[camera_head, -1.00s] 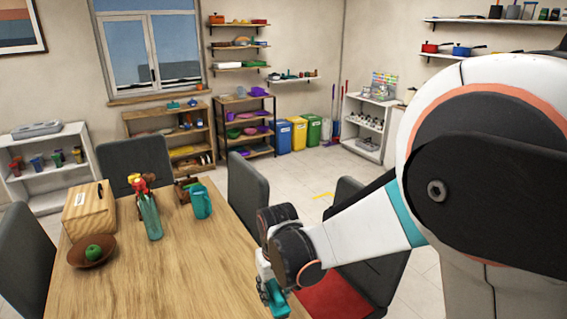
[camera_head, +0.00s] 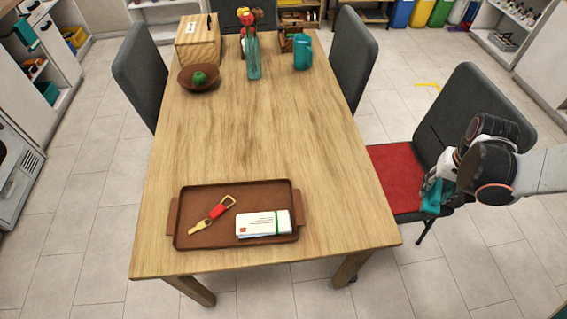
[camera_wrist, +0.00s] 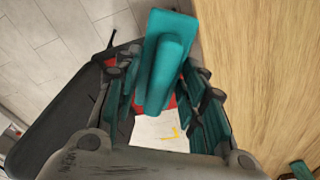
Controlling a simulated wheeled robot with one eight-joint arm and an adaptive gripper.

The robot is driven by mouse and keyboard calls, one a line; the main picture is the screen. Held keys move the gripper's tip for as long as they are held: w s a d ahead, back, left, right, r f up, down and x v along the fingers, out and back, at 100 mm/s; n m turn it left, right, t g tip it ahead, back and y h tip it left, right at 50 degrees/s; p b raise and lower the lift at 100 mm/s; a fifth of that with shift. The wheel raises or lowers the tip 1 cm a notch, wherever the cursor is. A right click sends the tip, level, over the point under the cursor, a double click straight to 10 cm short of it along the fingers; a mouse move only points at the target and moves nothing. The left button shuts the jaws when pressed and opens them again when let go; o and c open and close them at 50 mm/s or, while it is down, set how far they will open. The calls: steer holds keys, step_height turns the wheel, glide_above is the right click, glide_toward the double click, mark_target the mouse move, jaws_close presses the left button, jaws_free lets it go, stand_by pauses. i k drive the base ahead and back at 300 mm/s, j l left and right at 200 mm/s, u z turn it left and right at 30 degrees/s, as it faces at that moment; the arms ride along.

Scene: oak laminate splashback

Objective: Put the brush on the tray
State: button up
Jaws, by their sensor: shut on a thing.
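The brown tray (camera_head: 218,238) lies flat near the front edge of the table. It holds a brass key with a red tag (camera_head: 212,213) and a banded white paper stack (camera_head: 262,224). My gripper (camera_head: 438,192) is right of the table, above the red-seated chair, apart from the tray. It is shut on a teal brush (camera_wrist: 160,65), which sits between the fingers in the wrist view. The brush's bristles cannot be made out. The tray is not visible in the wrist view.
The wooden table (camera_head: 262,140) is clear in its middle. At its far end stand a bowl with a green apple (camera_head: 198,82), a wooden box (camera_head: 198,45), a glass vase with flowers (camera_head: 253,58) and a teal jug (camera_head: 302,52). Grey chairs flank the table; the right one (camera_head: 470,110) is beneath my arm.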

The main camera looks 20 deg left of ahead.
mark_target(246, 200)
steer(key=i+u, duration=0.25)
steer(key=i, duration=0.25)
steer(key=u, duration=1.95)
